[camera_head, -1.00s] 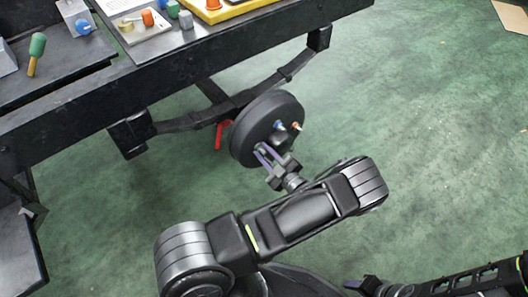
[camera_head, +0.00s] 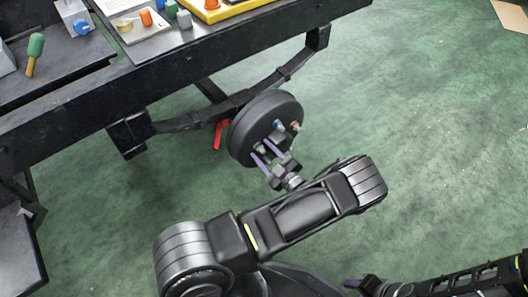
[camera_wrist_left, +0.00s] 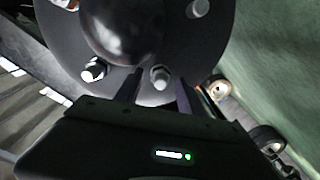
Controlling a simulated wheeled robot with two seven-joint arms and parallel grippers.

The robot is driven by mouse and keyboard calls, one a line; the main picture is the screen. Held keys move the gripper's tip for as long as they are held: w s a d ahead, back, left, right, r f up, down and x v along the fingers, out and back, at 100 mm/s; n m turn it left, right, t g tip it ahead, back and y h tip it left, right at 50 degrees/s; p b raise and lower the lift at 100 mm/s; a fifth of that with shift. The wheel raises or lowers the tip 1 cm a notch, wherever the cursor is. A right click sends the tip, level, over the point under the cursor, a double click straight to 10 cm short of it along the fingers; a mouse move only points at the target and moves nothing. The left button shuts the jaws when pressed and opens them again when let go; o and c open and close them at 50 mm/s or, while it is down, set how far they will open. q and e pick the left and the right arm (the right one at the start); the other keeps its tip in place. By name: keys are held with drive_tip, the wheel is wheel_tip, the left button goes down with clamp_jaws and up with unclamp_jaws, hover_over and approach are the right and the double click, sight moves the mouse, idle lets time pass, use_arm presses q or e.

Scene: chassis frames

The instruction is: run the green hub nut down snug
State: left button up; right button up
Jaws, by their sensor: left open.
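The dark wheel hub (camera_head: 249,121) hangs at the end of the axle, its studded face toward my left gripper (camera_head: 261,151). That gripper is open, one finger on each side of a pale stud end or nut (camera_wrist_left: 160,77) low on the hub face. I cannot tell whether the fingers touch it. Its colour looks whitish grey in the left wrist view, so I cannot confirm it is the green nut. My right gripper (camera_head: 352,284) is at the bottom edge, partly cut off.
The black chassis rail (camera_head: 205,72) crosses above the hub, with a leaf spring (camera_head: 283,76) beneath it. A red part (camera_head: 221,134) hangs behind the hub. A tray (camera_head: 139,26), a yellow tray (camera_head: 230,8) and a green-headed tool (camera_head: 35,49) lie above.

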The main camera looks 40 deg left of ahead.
use_arm(q)
drive_tip(key=p+v, duration=0.1)
drive_tip(key=v, duration=0.6)
drive_tip(key=shift+d, duration=0.4)
drive_tip(key=shift+s, duration=0.15)
